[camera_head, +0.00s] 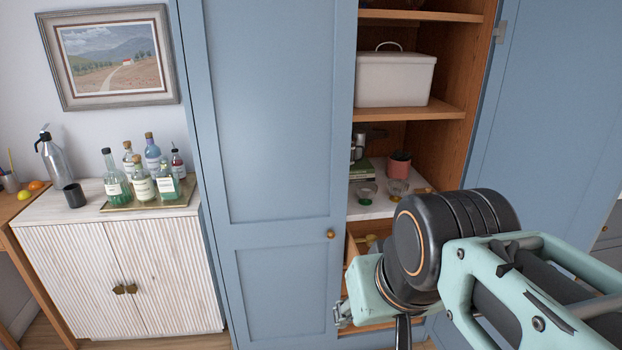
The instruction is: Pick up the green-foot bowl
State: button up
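A small clear glass bowl with a green foot (367,192) stands on the white shelf inside the open cupboard, towards its left side. A second glass bowl (397,188), with a yellowish foot, stands close to its right. My gripper (344,314) is only partly in view, low in front of the cupboard, below and nearer than the green-foot bowl. It is well apart from the bowl. My wrist hides most of the gripper, so I cannot see whether the fingers are open or shut.
A pink and dark cup (399,166) stands behind the bowls, with stacked green items (361,172) at left. The closed blue door (275,120) borders the opening. A white lidded box (395,79) sits above. An open drawer (352,246) lies below the shelf.

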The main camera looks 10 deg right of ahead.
aim_at(367, 189)
jog(key=i+l, duration=0.65)
jog(key=l, duration=0.3)
jog(key=i+l, duration=0.7)
jog(key=l, duration=0.25)
